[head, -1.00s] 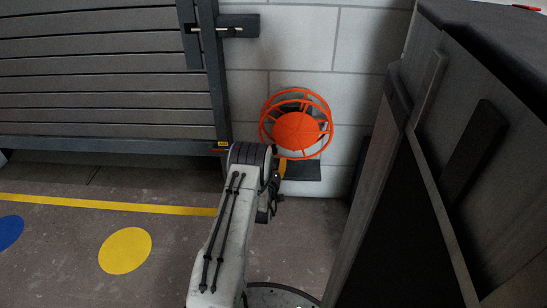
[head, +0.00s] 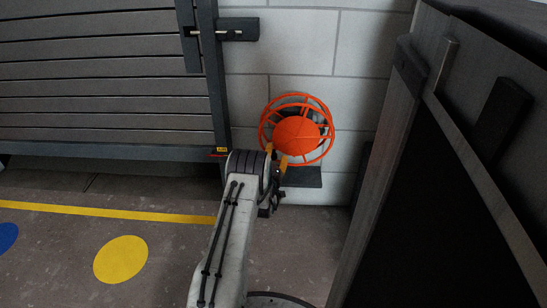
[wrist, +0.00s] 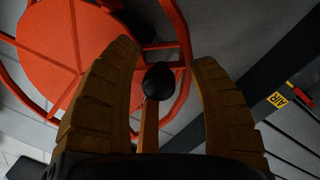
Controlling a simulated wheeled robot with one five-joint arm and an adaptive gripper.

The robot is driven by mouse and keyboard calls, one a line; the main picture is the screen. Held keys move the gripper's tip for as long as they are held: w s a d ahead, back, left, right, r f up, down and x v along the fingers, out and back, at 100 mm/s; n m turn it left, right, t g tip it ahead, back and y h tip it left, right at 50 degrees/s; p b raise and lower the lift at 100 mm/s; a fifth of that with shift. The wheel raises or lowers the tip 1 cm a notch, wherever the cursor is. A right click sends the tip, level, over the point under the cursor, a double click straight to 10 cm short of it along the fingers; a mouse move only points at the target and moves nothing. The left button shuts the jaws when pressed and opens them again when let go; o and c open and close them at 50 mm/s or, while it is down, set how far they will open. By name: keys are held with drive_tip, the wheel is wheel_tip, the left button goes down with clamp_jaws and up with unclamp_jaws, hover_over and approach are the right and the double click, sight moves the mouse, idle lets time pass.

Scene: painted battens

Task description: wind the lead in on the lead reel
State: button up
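The lead reel (head: 297,134) is an orange spoked drum with an orange hub disc, mounted low on the pale block wall. In the wrist view its hub disc (wrist: 65,50) fills the upper left. A black round knob (wrist: 159,81) on an orange bar (wrist: 149,128) shows in front of the reel's rim. My gripper (wrist: 165,55) has its two yellow fingers open, one each side of the knob, with a gap visible on the right. In the head view my gripper (head: 276,157) is at the reel's lower left rim. The lead cannot be made out.
A dark slatted panel (head: 100,95) with a latch (head: 238,29) stands at left. A tall dark cabinet (head: 440,190) stands close on the right. A dark ledge (head: 302,177) lies below the reel. The floor has a yellow line (head: 110,211) and a yellow disc (head: 121,260).

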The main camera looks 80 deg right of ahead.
clamp_jaws()
idle(0.3)
drive_tip(key=shift+a+r, duration=0.1)
